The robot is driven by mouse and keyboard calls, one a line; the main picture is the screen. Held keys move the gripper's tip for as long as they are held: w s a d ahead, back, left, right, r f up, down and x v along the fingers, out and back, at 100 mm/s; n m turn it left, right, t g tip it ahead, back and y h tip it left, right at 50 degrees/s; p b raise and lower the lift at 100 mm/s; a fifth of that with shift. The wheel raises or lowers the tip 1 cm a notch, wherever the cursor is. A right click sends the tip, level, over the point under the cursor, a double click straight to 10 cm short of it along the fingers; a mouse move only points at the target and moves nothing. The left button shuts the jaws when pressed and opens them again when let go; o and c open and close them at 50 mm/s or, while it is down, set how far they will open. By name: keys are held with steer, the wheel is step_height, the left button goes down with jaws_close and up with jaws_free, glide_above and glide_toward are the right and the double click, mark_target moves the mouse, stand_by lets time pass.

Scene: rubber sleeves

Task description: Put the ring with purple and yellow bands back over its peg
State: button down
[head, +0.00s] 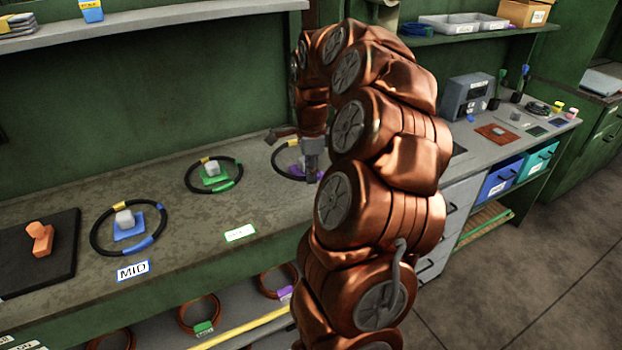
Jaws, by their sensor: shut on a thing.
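The black ring (275,164) has a yellow band (292,143) at its far side. It is at the right end of the row of rings on the bench, partly hidden by my gripper and arm. A purple patch (296,169) shows inside its outline, apparently the base of its peg; the peg itself is mostly hidden. My gripper (312,176) points down and is shut on the right side of the ring, where the fingers cover any purple band. The ring looks roughly level and around the purple base; I cannot tell whether it touches the bench.
To the left, a ring with green and yellow bands (186,182) and a ring with blue and yellow bands (95,242) lie around their pegs. A black board (60,262) with an orange piece is farther left. A shelf (170,15) overhangs behind. More rings are below.

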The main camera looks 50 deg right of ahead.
step_height(320, 180, down, 2)
steer(key=shift+f+p, duration=0.25)
steer(key=shift+p, duration=0.35)
steer(key=shift+f, duration=0.1)
steer(key=shift+f+b, duration=0.45)
steer(key=shift+b, duration=0.3)
steer(key=c, duration=1.2)
jaws_free()
steer(key=shift+r, duration=0.1)
steer(key=shift+r+p, duration=0.6)
steer(key=shift+p, duration=0.15)
step_height(320, 180, up, 12)
steer(key=b, duration=0.3)
steer(key=shift+f, duration=0.2)
